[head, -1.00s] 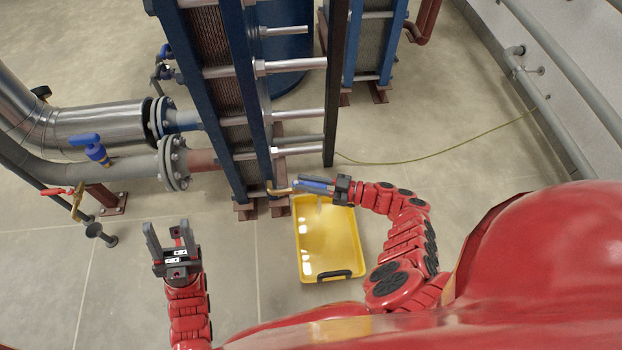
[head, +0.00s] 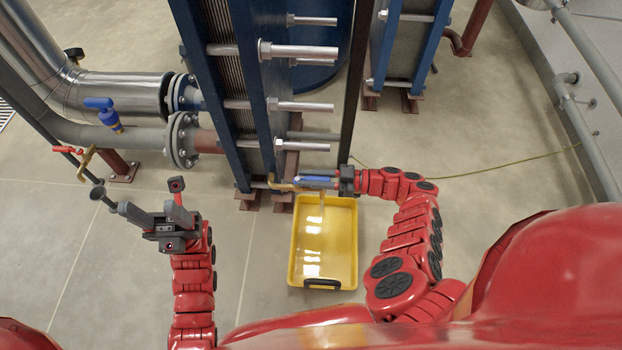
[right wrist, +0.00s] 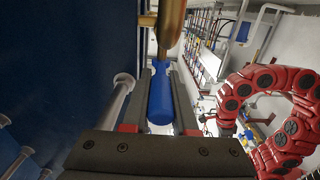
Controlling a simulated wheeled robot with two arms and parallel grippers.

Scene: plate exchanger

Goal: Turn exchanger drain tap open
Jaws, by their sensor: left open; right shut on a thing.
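The drain tap is a brass fitting (head: 282,184) with a blue lever handle (head: 314,180), low at the front of the blue plate exchanger (head: 258,130). My right gripper (head: 332,180) is shut on the blue handle. In the right wrist view the blue handle (right wrist: 161,95) lies between my two fingers (right wrist: 160,105), with the brass tap body (right wrist: 171,22) beyond it. My left gripper (head: 148,197) is open and empty, over the floor left of the exchanger. A faint pale streak shows below the tap; I cannot tell whether it is water.
A yellow tray (head: 350,245) stands on the floor below the tap. At the left are a grey flanged pipe (head: 110,136), a blue-handled valve (head: 103,110), a red-handled valve (head: 68,150) and a dark funnel (head: 97,193). A yellow-green hose (head: 500,170) crosses the floor at right.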

